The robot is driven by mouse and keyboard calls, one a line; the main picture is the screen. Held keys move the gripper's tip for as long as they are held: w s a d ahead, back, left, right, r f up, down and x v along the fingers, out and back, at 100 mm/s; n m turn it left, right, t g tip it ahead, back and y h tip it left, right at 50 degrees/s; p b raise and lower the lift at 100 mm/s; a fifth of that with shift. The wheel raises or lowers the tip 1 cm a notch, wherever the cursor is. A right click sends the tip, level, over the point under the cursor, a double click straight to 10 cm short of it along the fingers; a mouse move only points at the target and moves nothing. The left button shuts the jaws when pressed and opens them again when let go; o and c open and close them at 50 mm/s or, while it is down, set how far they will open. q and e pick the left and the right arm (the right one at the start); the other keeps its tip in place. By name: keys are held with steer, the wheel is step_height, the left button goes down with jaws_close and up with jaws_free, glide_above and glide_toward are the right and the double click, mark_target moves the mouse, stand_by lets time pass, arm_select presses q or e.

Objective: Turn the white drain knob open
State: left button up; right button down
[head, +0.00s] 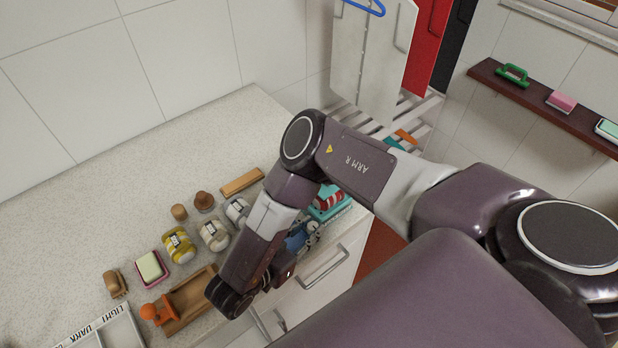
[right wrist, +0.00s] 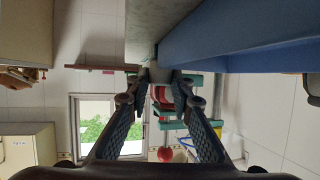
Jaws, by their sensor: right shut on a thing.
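My right arm reaches down over the front edge of the stone counter (head: 110,235) in the head view. Its gripper (head: 300,238) is partly hidden by my own wrist, low beside the counter edge. In the right wrist view both fingers of the right gripper (right wrist: 160,77) come close together at the tips. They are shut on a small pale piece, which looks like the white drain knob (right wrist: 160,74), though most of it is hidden. How far the knob is turned cannot be told. In the head view the knob is hidden behind my arm. My left gripper is not in view.
A yellow-banded roll (head: 179,245), a soap in a pink dish (head: 150,267), a wooden tray (head: 190,302) and a teal item (head: 330,203) stand on the counter. A white drawer front with a handle (head: 320,268) lies below. A shelf (head: 545,103) hangs at right.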

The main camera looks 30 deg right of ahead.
steer(key=c, duration=1.7)
jaws_free()
steer(key=shift+a, duration=0.15)
steer(key=v, duration=1.1)
steer(key=shift+s+a+r, duration=0.15)
steer(key=shift+a+r, duration=0.1)
steer(key=shift+a, duration=0.05)
steer(key=shift+s+f, duration=0.1)
steer(key=shift+s, duration=0.05)
